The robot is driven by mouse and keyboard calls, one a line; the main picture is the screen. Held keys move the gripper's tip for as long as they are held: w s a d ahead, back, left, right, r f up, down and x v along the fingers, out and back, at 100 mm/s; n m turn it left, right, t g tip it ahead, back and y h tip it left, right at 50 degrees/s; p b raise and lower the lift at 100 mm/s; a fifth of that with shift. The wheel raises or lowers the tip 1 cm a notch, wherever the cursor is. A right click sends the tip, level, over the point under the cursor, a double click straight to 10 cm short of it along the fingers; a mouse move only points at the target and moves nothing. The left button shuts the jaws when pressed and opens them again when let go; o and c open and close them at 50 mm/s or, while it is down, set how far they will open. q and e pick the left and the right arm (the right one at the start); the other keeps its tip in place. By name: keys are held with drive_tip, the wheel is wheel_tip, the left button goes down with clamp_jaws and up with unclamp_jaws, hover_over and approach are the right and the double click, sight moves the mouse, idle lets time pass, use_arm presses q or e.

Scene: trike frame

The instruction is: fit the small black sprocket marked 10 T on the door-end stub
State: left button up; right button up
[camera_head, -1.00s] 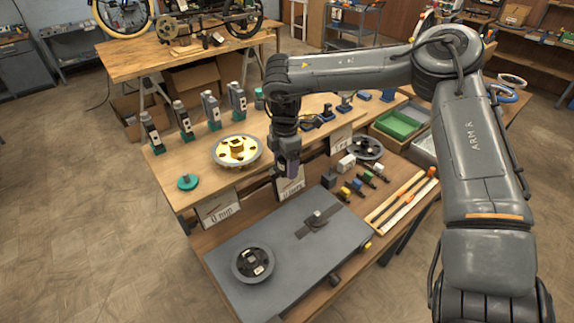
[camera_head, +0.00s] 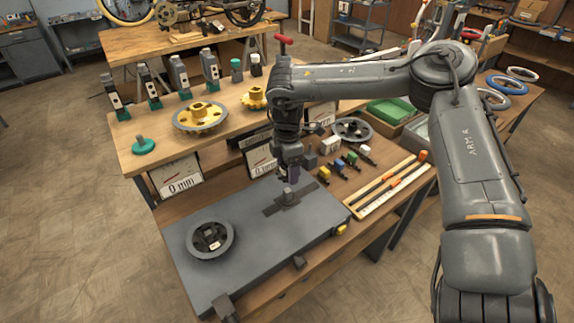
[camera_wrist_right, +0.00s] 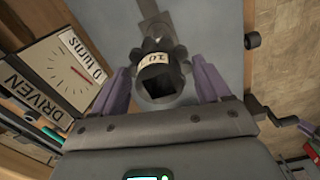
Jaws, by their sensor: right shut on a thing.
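My right gripper (camera_head: 291,176) points down over the grey slab on the bench. In the right wrist view its purple fingers (camera_wrist_right: 164,88) are shut on the small black sprocket (camera_wrist_right: 153,48), which has a pale label that appears to read 10 and a square opening facing the camera. In the head view the sprocket is hidden by the gripper. A small grey stub (camera_head: 289,197) on a dark strip stands on the slab just under the gripper. Whether sprocket and stub touch cannot be told. My left gripper is out of view.
The grey slab (camera_head: 255,235) carries a dark ringed wheel (camera_head: 210,240) at its left. Gold sprockets (camera_head: 201,116) and upright holders stand on the raised shelf behind. A 0 mm dial card (camera_head: 178,178) stands in front of the shelf. Small coloured parts and rods lie right of the slab.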

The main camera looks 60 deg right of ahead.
drive_tip(key=shift+w, duration=0.15)
drive_tip(key=shift+f, duration=0.25)
drive_tip(key=b, duration=0.4)
hover_over(287, 190)
drive_tip(key=shift+f, duration=2.25)
drive_tip(key=shift+f, duration=0.15)
drive_tip(key=shift+f+b, duration=0.95)
